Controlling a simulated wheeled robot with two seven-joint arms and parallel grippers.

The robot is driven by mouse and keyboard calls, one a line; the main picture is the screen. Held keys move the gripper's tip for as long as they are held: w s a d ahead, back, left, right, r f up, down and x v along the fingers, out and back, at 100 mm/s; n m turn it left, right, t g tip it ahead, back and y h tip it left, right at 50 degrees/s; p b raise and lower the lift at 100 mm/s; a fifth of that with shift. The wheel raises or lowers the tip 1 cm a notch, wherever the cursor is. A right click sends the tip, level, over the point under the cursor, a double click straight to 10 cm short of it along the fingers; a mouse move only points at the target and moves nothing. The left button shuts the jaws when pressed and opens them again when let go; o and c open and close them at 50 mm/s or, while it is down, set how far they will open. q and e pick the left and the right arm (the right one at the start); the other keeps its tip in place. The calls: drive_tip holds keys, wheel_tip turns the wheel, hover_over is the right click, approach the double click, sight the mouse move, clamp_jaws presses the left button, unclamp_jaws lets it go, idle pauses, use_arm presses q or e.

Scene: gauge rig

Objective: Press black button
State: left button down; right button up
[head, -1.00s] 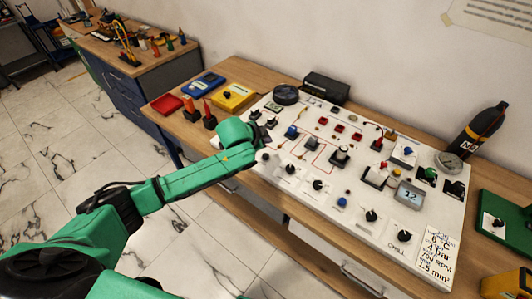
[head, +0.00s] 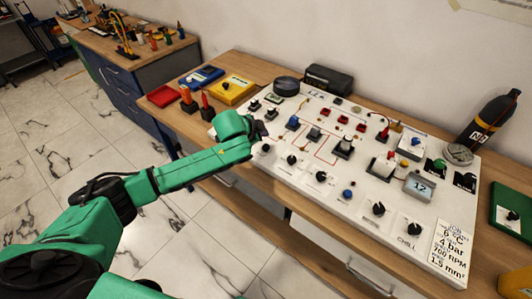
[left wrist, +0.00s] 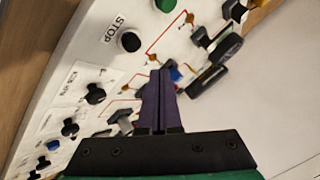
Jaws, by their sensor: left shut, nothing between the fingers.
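The black button (left wrist: 130,41) is round and sits beside a STOP label on the white panel (left wrist: 75,55) in the left wrist view. In the head view, a small dark round part at the panel's near left end (head: 266,147) looks like the same button. My left gripper (head: 261,130) is above the panel's left end, close to that button. In the left wrist view its shut dark fingers (left wrist: 161,78) point at the panel, below and right of the button, with nothing between them. I cannot tell the exact height of the tips. My right gripper is not in view.
A green button (left wrist: 165,4) is beyond the black one. Black knobs (head: 321,176) and a blue button (head: 348,194) line the panel's front edge. A black bottle (head: 492,118) is at the back right.

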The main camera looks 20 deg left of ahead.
sight(264, 150)
use_arm(q)
wheel_tip(264, 150, down, 3)
drive_tip(key=shift+f+b, duration=0.2)
drive_tip(key=shift+b, duration=0.4)
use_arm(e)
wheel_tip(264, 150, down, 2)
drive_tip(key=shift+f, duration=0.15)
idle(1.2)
use_arm(q)
drive_tip(key=shift+f, duration=0.4)
drive_tip(key=shift+f, duration=0.55)
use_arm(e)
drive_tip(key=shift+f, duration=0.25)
use_arm(q)
drive_tip(key=shift+r, duration=0.1)
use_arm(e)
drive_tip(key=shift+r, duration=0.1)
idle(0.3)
use_arm(q)
drive_tip(key=shift+r+p, duration=0.85)
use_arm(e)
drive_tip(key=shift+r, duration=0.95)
